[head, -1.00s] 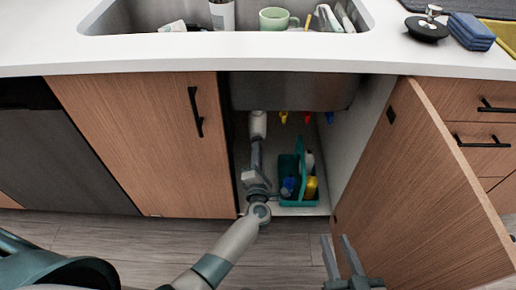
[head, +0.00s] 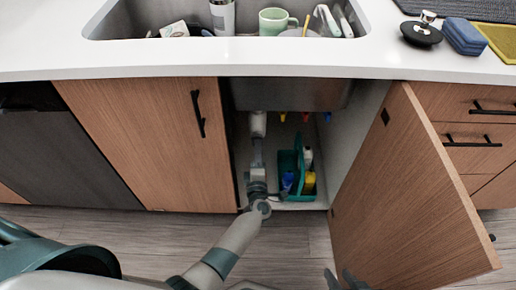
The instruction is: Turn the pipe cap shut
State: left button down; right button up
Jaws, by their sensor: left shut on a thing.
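A white pipe (head: 258,124) hangs under the sink inside the open cabinet. My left arm reaches in from the bottom, and my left gripper (head: 257,152) is just below the pipe, in line with it. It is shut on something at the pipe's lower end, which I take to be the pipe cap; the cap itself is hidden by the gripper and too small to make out. My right gripper (head: 340,279) is at the bottom edge, outside the cabinet, partly cut off. Its fingers are apart with nothing seen between them.
A teal caddy (head: 298,194) with bottles stands on the cabinet floor right of my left gripper. The open door (head: 405,200) swings out on the right; a closed door (head: 150,145) is on the left. Red, blue and yellow valves (head: 305,117) are behind. The counter (head: 200,60) overhangs above.

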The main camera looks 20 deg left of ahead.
pick_arm(q)
jog(key=shift+f, duration=0.1)
jog(key=c, duration=1.8)
grip_release()
jog(key=shift+s, duration=0.15)
jog(key=v, duration=1.7)
jog(key=shift+p, duration=0.4)
pick_arm(e)
jog(key=shift+s+d+f+g, duration=0.2)
jog(key=shift+s+d+g, duration=0.1)
jog(key=shift+d+g, duration=0.15)
pick_arm(q)
jog(key=shift+s+d, duration=0.1)
pick_arm(e)
jog(key=shift+s, duration=0.1)
